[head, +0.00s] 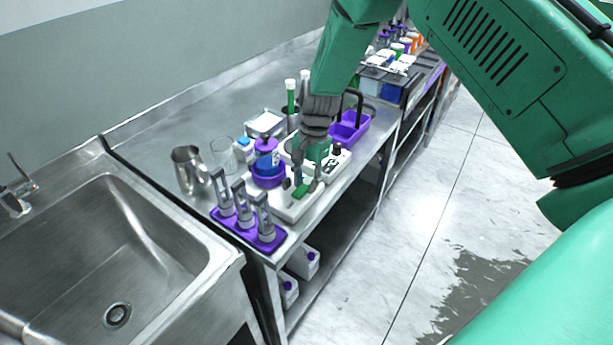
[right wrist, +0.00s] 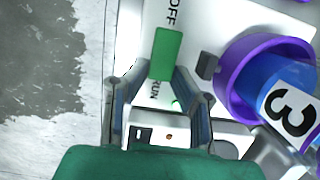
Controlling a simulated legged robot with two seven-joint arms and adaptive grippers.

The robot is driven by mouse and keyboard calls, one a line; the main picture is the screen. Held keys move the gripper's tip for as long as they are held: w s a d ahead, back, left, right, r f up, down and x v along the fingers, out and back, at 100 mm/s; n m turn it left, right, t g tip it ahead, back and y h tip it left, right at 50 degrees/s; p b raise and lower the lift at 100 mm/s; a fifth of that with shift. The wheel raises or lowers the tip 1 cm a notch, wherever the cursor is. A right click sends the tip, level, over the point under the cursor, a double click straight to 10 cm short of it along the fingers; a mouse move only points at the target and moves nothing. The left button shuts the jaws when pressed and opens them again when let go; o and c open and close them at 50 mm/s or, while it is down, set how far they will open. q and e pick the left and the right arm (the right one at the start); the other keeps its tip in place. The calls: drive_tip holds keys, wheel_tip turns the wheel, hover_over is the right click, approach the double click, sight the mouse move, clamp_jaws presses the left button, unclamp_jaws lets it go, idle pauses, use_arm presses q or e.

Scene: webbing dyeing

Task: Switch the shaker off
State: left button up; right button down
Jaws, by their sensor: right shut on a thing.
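The shaker (head: 291,207) is a white device near the front edge of the steel bench, and its white top (right wrist: 215,30) fills much of the right wrist view. It carries the printed words OFF and RUN. A green switch handle (right wrist: 166,53) stands between these words and also shows in the head view (head: 300,191). My right gripper (head: 308,185) reaches down over the shaker, and its fingertips (right wrist: 166,76) are closed on the green handle. The fingers hide part of the handle's base and the RUN end. My left gripper is not in view.
A blue bottle (right wrist: 290,95) marked 3 sits in a purple ring (right wrist: 232,75) close beside the right gripper. A purple rack (head: 245,229) with grey-topped tools, a metal jug (head: 189,170) and a glass beaker (head: 222,152) stand left. A sink (head: 100,240) is far left.

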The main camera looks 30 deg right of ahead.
sight(303, 186)
drive_tip(key=shift+s+a+r+t+h+p, duration=0.1)
drive_tip(key=shift+a+t+h+p, duration=0.2)
drive_tip(key=shift+h, duration=0.3)
drive_tip(key=shift+s+a+r+t+h+p, duration=0.1)
drive_tip(key=shift+t+h+p, duration=0.1)
drive_tip(key=shift+h+p, duration=0.3)
drive_tip(key=c, duration=1.4)
unclamp_jaws()
drive_tip(key=shift+o, duration=0.2)
drive_tip(key=shift+w, duration=0.1)
drive_tip(key=shift+r, duration=0.45)
wheel_tip(303, 186, up, 11)
drive_tip(key=shift+w, duration=0.1)
